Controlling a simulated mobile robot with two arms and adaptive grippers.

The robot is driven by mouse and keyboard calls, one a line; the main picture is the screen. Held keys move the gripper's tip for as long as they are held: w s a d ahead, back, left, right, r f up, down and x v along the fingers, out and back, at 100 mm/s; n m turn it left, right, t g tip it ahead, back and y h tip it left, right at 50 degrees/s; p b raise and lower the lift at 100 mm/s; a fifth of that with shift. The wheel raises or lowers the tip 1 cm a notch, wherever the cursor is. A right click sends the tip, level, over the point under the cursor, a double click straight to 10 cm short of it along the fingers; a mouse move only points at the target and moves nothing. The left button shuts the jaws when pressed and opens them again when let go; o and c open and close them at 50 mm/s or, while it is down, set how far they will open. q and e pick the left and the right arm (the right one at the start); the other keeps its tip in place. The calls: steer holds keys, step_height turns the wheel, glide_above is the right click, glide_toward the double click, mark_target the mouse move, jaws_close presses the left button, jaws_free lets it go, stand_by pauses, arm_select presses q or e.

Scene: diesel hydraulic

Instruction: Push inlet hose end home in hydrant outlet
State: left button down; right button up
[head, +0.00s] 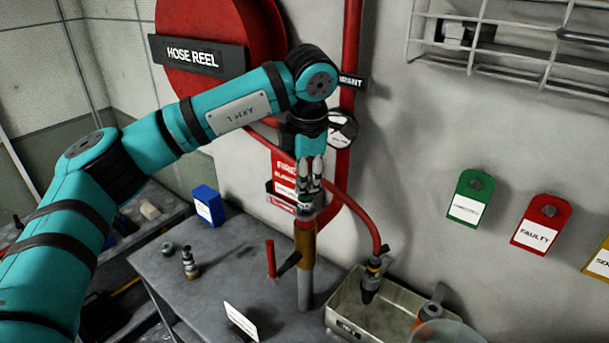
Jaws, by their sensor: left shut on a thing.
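My left gripper (310,178) points down in the middle of the head view, its fingers shut on a small pale and green fitting (307,202). I take this fitting to be the hose end, though the fingers partly hide it. The fitting is right above a brown and grey upright post (305,265); I cannot tell whether they touch. A red hose (365,215) curves from beside the gripper down to a dark nozzle (371,280) at the tray. A red pipe (350,40) with a partly hidden hydrant label runs down the wall behind my wrist. I cannot make out its outlet clearly. My right gripper is not in view.
A metal tray (395,322) holds the nozzle and an orange-grey fitting (430,305). The red hose reel (205,20) is behind my arm.

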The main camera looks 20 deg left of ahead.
arm_select(q)
steer(key=shift+f, duration=0.3)
steer(key=c, duration=1.1)
jaws_free()
steer(key=shift+o, duration=0.2)
steer(key=shift+r, duration=0.1)
